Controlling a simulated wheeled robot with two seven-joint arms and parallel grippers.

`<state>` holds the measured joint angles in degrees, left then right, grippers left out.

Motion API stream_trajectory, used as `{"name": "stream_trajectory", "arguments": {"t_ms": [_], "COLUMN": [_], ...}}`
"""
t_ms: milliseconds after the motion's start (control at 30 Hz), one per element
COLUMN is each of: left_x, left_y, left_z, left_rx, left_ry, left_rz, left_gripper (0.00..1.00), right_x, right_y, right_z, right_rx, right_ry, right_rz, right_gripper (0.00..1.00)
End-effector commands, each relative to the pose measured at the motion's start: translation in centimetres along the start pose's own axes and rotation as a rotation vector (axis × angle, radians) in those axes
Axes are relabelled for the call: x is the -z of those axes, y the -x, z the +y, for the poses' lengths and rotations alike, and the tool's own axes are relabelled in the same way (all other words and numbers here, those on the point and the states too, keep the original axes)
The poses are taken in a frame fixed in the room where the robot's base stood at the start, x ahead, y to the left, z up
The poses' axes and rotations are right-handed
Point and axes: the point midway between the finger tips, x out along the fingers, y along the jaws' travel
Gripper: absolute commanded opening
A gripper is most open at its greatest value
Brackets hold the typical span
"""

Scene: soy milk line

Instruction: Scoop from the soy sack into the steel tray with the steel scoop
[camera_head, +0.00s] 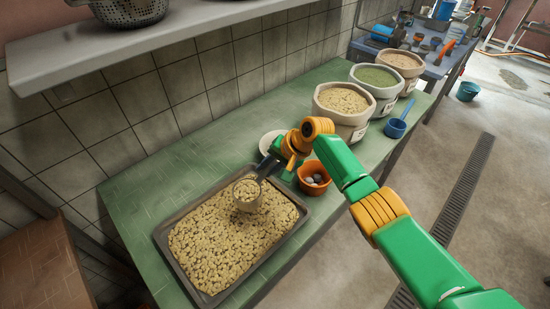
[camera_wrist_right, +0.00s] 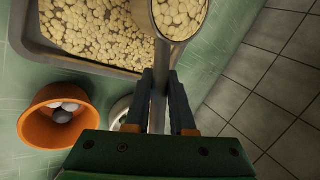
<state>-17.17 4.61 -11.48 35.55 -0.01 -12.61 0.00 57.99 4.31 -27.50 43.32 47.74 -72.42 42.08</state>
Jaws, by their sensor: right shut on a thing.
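My right gripper (camera_head: 265,168) is shut on the handle of the steel scoop (camera_head: 247,190). The scoop is over the steel tray (camera_head: 303,212), its bowl facing up and holding pale soybeans. In the right wrist view the gripper (camera_wrist_right: 159,82) grips the scoop's handle (camera_wrist_right: 159,105), and the bean-filled bowl (camera_wrist_right: 181,16) is at the top. The tray is spread with soybeans; its rim (camera_wrist_right: 88,63) shows in this view too. The nearest of the white sacks, the soy sack (camera_head: 345,119), is open and full of pale beans. My left gripper is out of view.
An orange bowl (camera_head: 314,186) with small stones stands beside my right gripper. A white dish (camera_head: 269,142) is partly hidden behind it. Two more sacks, one with green contents (camera_head: 376,77), and a blue scoop (camera_head: 396,127) stand farther along. A shelf (camera_head: 160,38) hangs above the counter.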

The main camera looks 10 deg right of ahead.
Motion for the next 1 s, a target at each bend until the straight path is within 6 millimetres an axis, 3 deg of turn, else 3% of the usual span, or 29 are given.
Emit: {"name": "stream_trajectory", "arguments": {"t_ms": [33, 133, 233, 300, 400, 1000], "left_x": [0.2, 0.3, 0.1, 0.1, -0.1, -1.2], "left_y": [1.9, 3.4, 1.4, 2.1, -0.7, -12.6], "left_z": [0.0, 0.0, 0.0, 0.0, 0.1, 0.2], "left_rx": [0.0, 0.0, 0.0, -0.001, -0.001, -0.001], "left_ry": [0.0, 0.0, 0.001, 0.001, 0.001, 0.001], "left_rz": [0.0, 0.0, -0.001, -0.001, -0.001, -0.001], "left_gripper": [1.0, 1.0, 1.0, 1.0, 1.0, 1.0], "right_x": [-0.2, -0.7, -1.2, -1.7, -2.8, -7.3], "right_y": [0.8, 0.3, -1.7, -0.4, -0.5, 2.4], "right_z": [-0.3, 0.4, 1.9, 1.5, 2.2, 3.5], "right_rx": [0.012, 0.074, 0.161, 0.228, 0.331, 0.67], "right_ry": [0.012, 0.07, 0.149, 0.21, 0.301, 0.605], "right_rz": [0.017, 0.105, 0.235, 0.331, 0.482, 0.984], "right_gripper": [0.0, 0.0, 0.0, 0.0, 0.0, 0.0]}}
